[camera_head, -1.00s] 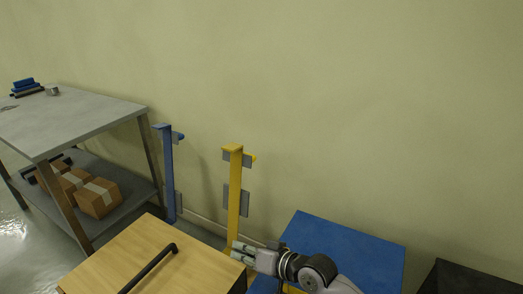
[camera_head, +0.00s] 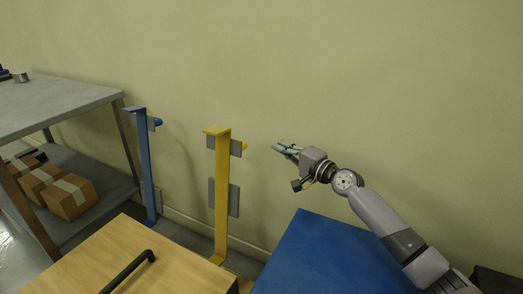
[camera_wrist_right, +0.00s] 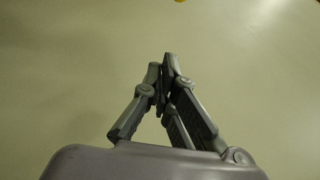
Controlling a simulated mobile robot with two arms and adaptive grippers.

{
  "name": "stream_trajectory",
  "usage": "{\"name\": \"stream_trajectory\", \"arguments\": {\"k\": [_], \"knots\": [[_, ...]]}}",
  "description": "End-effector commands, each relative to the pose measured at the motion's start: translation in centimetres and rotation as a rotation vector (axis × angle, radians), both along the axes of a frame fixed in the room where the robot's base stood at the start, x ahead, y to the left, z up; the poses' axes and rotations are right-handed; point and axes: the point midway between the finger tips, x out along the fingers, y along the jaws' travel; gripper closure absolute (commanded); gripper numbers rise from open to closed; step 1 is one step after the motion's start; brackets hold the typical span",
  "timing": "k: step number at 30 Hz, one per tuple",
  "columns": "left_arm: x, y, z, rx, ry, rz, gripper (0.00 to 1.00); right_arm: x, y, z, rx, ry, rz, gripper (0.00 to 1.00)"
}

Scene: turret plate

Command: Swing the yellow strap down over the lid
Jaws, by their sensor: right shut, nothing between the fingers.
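The yellow strap (camera_head: 221,195) stands upright behind the wooden lid (camera_head: 165,262), with a short bent top and grey plates on it. A small yellow bit (camera_wrist_right: 180,1) shows at the top edge of the right wrist view. The lid is light wood with a black bar handle (camera_head: 128,272). My right gripper (camera_head: 279,147) is raised to the right of the strap's top, apart from it, pointing left. Its fingers (camera_wrist_right: 168,62) meet at the tips in the wrist view with nothing between them. My left gripper is not in view.
A blue strap (camera_head: 146,165) stands upright left of the yellow one. A blue box top (camera_head: 325,262) lies below my right arm. A grey table (camera_head: 60,104) with cardboard boxes (camera_head: 70,196) on its lower shelf is at left. The wall (camera_head: 330,70) is close behind.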

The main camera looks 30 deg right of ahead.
Motion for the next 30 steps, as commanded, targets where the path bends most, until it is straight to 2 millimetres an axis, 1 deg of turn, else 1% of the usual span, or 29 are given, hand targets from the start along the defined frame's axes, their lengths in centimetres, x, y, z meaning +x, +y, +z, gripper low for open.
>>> {"name": "stream_trajectory", "arguments": {"k": [5, 11, 15, 22, 23, 30], "knots": [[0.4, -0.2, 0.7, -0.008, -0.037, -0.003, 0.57, 1.7, 0.3, 0.2, 0.005, -0.003, -0.001, 1.00], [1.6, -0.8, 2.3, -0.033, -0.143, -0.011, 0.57, 4.7, 0.9, 0.2, 0.003, -0.005, -0.001, 1.00], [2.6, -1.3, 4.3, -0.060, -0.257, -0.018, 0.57, 6.9, 1.3, 0.1, 0.002, -0.004, -0.001, 1.00], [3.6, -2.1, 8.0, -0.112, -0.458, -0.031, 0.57, 9.9, 1.9, 0.1, 0.001, -0.002, 0.001, 1.00], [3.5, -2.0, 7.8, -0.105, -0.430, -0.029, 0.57, 9.7, 2.1, 0.3, -0.001, 0.000, 0.002, 1.00], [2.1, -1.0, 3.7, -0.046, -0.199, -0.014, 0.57, 8.8, 3.4, 0.3, -0.003, 0.001, 0.002, 1.00]]}}
